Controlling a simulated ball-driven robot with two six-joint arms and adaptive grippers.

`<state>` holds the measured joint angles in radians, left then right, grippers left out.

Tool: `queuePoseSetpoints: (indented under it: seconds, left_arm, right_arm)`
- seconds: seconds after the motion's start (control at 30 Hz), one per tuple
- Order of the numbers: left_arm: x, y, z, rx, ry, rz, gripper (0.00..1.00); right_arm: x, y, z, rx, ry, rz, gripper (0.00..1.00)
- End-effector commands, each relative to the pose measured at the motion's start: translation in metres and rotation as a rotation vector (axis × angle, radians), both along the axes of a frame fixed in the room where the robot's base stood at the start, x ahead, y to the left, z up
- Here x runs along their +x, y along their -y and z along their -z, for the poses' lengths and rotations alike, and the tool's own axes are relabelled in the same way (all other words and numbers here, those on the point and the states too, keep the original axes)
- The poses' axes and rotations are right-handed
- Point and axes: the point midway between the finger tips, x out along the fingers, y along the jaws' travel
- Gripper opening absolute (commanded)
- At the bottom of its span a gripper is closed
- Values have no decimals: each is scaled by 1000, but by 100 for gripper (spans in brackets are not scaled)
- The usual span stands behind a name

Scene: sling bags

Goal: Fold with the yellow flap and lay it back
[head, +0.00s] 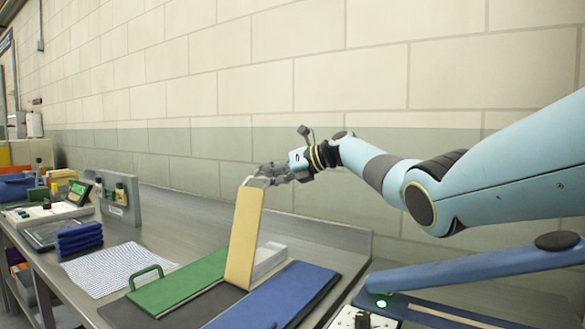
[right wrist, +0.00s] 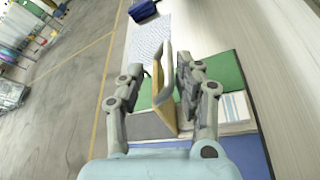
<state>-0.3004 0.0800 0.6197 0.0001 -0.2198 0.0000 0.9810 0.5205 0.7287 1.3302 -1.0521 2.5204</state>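The yellow flap (head: 243,235) stands nearly upright between the green flap (head: 178,284) and the blue flap (head: 277,298), which lie flat. In the right wrist view its edge (right wrist: 158,82) and a light handle (right wrist: 167,72) show between my fingers. My right gripper (head: 262,176) is at the flap's top edge. In the right wrist view the fingers of this gripper (right wrist: 158,80) are apart, with a visible gap between the left finger and the handle. A pale folded stack (head: 268,258) lies behind the yellow flap, partly hidden. My left gripper is not in view.
A dark mat (head: 122,314) lies under the flaps. To the left are a checked cloth (head: 118,268), a dark blue folded stack (head: 79,239) and a grey stand with bottles (head: 121,205). A device with a blue lever (head: 480,267) stands at the right. The wall is behind.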

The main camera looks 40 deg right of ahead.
Motion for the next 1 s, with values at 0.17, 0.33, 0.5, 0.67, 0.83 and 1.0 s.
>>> queuePoseSetpoints:
  seconds: [0.17,0.33,0.5,0.67,0.83,1.0]
  left_arm:
    - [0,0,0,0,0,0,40]
    - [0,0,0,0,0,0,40]
    - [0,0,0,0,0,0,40]
    - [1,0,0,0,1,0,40]
    - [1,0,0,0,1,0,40]
    - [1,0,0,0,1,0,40]
  right_arm:
    - [-31,21,-11,-7,0,3,34]
    - [-53,33,-21,-5,-3,2,34]
    - [-63,38,-26,-4,-2,0,34]
    - [-65,38,-27,-1,-3,-1,34]
    - [-64,38,-27,-1,-2,0,34]
    - [-64,38,-27,-1,-2,0,34]
